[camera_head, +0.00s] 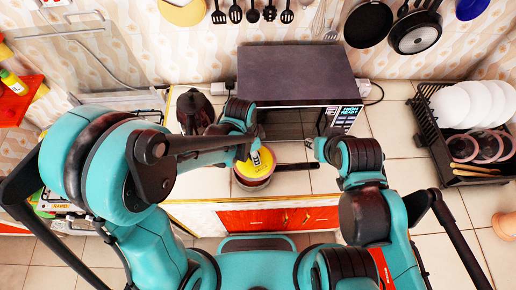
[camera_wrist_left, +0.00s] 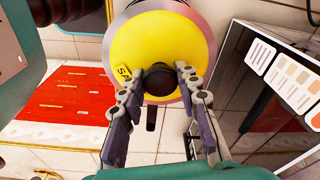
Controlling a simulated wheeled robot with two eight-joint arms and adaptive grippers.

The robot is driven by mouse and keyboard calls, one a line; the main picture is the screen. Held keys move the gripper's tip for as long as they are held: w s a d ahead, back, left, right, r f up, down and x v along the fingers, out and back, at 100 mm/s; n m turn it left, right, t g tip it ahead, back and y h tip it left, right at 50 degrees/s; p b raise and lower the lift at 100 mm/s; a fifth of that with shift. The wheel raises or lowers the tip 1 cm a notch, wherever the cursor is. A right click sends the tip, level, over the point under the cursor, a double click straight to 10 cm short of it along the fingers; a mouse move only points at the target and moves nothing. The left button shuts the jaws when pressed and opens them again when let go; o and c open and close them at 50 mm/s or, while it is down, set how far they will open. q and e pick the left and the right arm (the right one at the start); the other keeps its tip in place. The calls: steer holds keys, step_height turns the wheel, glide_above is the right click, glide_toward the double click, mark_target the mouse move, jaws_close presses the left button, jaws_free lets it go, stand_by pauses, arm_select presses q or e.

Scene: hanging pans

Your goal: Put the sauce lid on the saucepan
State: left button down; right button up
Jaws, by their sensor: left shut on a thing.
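The yellow sauce lid (camera_head: 244,169) is over the saucepan (camera_head: 254,185) on the counter, and the pan's dark handle (camera_head: 297,166) points right. I cannot tell whether the lid rests on the rim or hangs just above it. My left gripper (camera_head: 252,150) is above the lid. In the left wrist view the gripper's fingers (camera_wrist_left: 159,84) are shut on the dark knob of the lid (camera_wrist_left: 150,40), with a metal rim showing around the yellow. My right gripper (camera_head: 317,149) is right of the pan in front of the microwave, apart from the lid; its fingers are too small to read.
A microwave (camera_head: 300,75) stands behind the pan. A dish rack (camera_head: 440,135) with white plates is at the right. Pans (camera_head: 368,24) and utensils hang on the back wall. Red drawers (camera_head: 275,219) are below the counter edge. Tiled counter is free right of the pan.

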mark_target(252, 163)
arm_select(q)
steer(key=shift+a, duration=0.35)
steer(key=shift+d+f+b, duration=0.1)
steer(key=shift+f+b, duration=0.25)
steer(key=shift+f, duration=0.05)
steer(key=shift+f+b, duration=0.9)
steer(key=shift+f, duration=0.4)
steer(key=shift+f+b, duration=1)
steer(key=shift+f, duration=0.1)
steer(key=shift+f+b, duration=0.35)
steer(key=shift+b, duration=0.1)
steer(key=c, duration=1)
jaws_free()
steer(key=shift+r, duration=0.1)
